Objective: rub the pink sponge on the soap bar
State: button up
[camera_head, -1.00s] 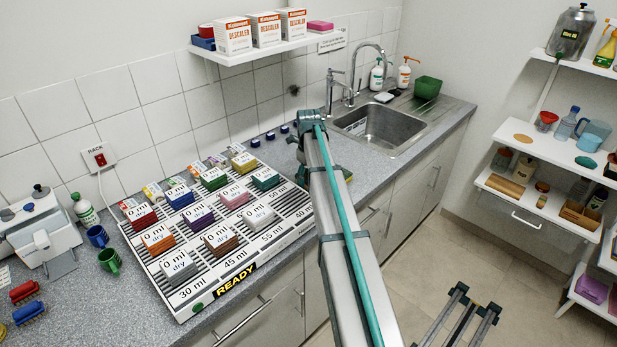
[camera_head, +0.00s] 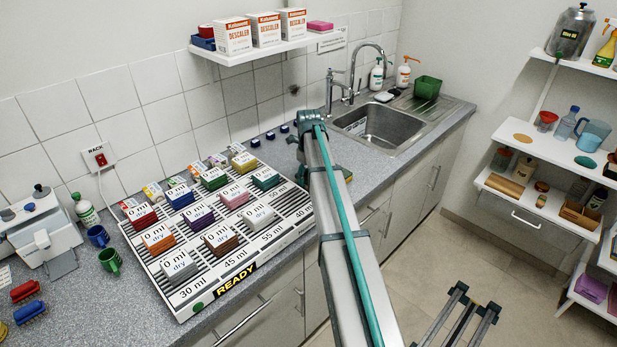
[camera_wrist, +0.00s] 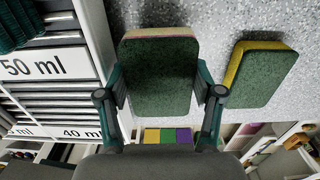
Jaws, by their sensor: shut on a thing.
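My gripper (camera_wrist: 160,88) is shut on a sponge (camera_wrist: 160,76) in the wrist view. The sponge has a dark green pad facing the camera and a thin pale pink edge at the top, so it looks like the pink sponge.
A yellow sponge with a green pad (camera_wrist: 262,75) lies right of my gripper; its corner shows in the head view (camera_head: 347,173). The labelled rack (camera_head: 289,224) with several coloured blocks stands left. The sink (camera_head: 378,128), tap (camera_head: 357,72) and pump bottles (camera_head: 403,72) are farther back.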

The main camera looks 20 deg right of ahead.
jog(key=shift+r+p, duration=2.05)
jog(key=shift+r, duration=1.45)
